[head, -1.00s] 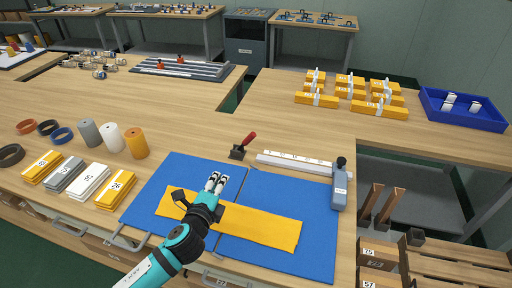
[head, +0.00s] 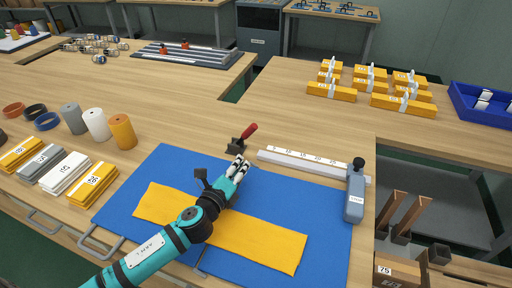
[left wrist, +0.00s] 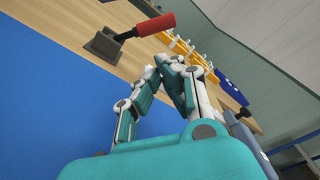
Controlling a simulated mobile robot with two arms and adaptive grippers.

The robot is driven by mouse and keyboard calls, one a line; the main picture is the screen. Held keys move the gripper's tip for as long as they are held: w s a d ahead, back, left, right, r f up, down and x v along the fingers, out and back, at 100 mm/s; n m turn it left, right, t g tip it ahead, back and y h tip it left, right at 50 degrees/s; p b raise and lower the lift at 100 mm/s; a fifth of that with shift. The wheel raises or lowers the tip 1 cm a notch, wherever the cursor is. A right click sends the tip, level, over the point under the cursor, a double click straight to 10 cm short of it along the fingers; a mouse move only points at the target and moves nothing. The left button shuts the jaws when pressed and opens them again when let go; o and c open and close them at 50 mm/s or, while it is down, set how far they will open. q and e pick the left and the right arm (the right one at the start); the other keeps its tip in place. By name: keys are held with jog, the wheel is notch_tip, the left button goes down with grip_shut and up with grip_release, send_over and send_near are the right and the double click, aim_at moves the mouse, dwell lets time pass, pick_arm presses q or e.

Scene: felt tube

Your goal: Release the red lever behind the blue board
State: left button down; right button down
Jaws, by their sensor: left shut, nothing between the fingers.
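The red lever (head: 249,131) stands on a dark clamp base (head: 237,146) at the back edge of the blue board (head: 170,165). In the left wrist view the lever's red handle (left wrist: 149,26) slants up to the right from its base (left wrist: 103,46). My left gripper (head: 242,163) is shut and empty, over the board's back part, just in front of the lever base and apart from it. Its fingers also show in the left wrist view (left wrist: 160,68). A yellow felt strip (head: 260,236) lies flat across the board, partly hidden by my left arm. My right gripper is not in view.
A white ruler bar (head: 300,163) and a grey block with a black knob (head: 355,195) stand right of the lever. Felt rolls (head: 123,132) and folded felts (head: 92,184) lie left of the board. The table behind the lever is clear.

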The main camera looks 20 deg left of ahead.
aim_at(246, 135)
pick_arm(q)
jog(key=shift+s+r, duration=0.2)
jog(key=w, duration=0.6)
jog(key=w+d, duration=0.1)
jog(key=w, duration=0.3)
jog(key=shift+d+f+p, duration=0.1)
jog(key=shift+f+p, duration=0.3)
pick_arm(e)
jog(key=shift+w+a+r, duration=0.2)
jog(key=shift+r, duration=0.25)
